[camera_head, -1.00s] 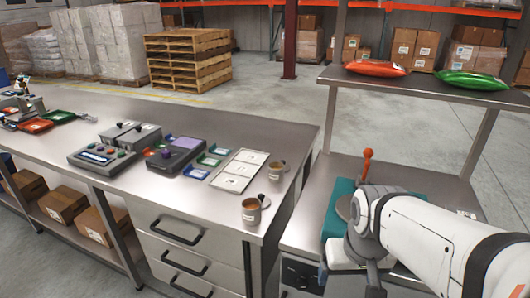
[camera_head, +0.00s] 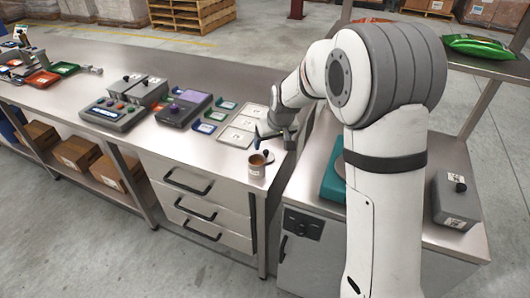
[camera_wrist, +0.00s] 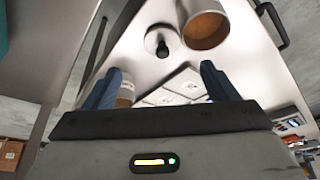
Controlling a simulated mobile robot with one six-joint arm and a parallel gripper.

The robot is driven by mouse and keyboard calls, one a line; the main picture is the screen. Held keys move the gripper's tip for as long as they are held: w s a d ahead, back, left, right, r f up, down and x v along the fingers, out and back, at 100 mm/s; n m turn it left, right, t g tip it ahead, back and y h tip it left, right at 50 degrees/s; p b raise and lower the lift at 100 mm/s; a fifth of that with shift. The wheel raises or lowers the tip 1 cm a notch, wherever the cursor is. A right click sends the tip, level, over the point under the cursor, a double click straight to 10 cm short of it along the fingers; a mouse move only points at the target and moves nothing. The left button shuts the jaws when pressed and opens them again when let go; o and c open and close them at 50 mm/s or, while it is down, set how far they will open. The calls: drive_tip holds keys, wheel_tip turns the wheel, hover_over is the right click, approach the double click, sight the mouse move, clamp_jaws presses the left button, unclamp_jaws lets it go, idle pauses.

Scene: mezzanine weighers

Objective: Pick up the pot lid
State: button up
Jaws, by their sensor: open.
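The pot lid (camera_wrist: 158,45), a round grey disc with a black knob, lies flat on the steel counter in the wrist view. Its knob (camera_head: 269,156) shows behind a pot in the head view; the disc is mostly hidden. That pot (camera_wrist: 206,28), open-topped with a brown inside, stands beside the lid; it also shows in the head view (camera_head: 257,171). My gripper (camera_wrist: 161,70) is open and empty, its blue fingers spread apart. In the head view my gripper (camera_head: 272,136) is just above the counter, near the lid and pot.
A second pot (camera_wrist: 126,92) is partly hidden by one finger in the wrist view. Pale square plates (camera_head: 238,130) lie on the counter. Weighing scales (camera_head: 183,107) and small blue and green trays stand to the left. A grey box (camera_head: 455,201) stands on the right bench.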

sight(266, 151)
drive_tip(key=f, duration=0.1)
drive_tip(key=w+a+f, duration=0.1)
drive_tip(key=w+f, duration=0.1)
drive_tip(key=shift+a+f, duration=0.1)
drive_tip(key=shift+a, duration=0.25)
drive_tip(key=shift+p+x, duration=0.9)
drive_tip(key=shift+x, duration=2)
drive_tip(key=shift+w+d, duration=0.1)
drive_tip(key=shift+d, duration=0.1)
drive_tip(key=shift+c, duration=0.3)
drive_tip(key=c, duration=1)
